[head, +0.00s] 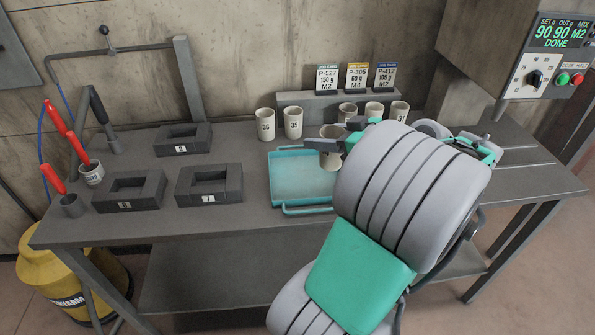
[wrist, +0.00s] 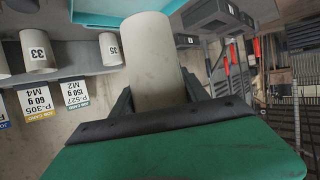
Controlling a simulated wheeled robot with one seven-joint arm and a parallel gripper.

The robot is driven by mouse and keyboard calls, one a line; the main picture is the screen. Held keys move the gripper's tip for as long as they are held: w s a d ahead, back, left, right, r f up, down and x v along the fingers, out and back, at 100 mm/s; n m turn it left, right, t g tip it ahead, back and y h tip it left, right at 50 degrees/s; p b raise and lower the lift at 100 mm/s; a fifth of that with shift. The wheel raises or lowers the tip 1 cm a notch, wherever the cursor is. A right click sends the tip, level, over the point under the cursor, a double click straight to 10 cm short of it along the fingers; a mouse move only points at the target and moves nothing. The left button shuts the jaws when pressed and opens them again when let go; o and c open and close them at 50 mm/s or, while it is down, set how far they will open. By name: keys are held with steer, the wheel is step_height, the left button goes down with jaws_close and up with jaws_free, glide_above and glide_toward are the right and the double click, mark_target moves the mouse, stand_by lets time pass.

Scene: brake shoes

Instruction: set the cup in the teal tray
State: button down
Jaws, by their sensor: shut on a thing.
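My gripper (head: 326,146) is shut on a pale beige cup (head: 331,160), with its fingers across the cup's middle. In the head view the cup looks upright over the back right part of the teal tray (head: 290,197); whether its base touches the tray is hard to tell. In the wrist view the held cup (wrist: 153,60) stands out between the two fingers, and a strip of the teal tray (wrist: 100,10) shows beyond it. My arm hides the tray's right front. The visible tray floor is empty.
Several numbered cups, such as one marked 36 (head: 265,125), stand behind the tray. A grey ledge (head: 300,98) carries job cards (head: 357,78). Dark block fixtures (head: 210,185) lie left of the tray. Red-handled tools (head: 76,147) stand at the far left. A control box (head: 545,60) hangs at right.

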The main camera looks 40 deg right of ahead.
steer(key=w+f, duration=0.6)
steer(key=f, duration=0.1)
steer(key=w+f, duration=0.3)
steer(key=shift+f, duration=0.25)
steer(key=shift+s, duration=0.1)
steer(key=shift+f, duration=0.1)
steer(key=shift+f, duration=0.15)
steer(key=c, duration=0.6)
jaws_free()
steer(key=shift+a, duration=0.1)
steer(key=shift+o, duration=0.2)
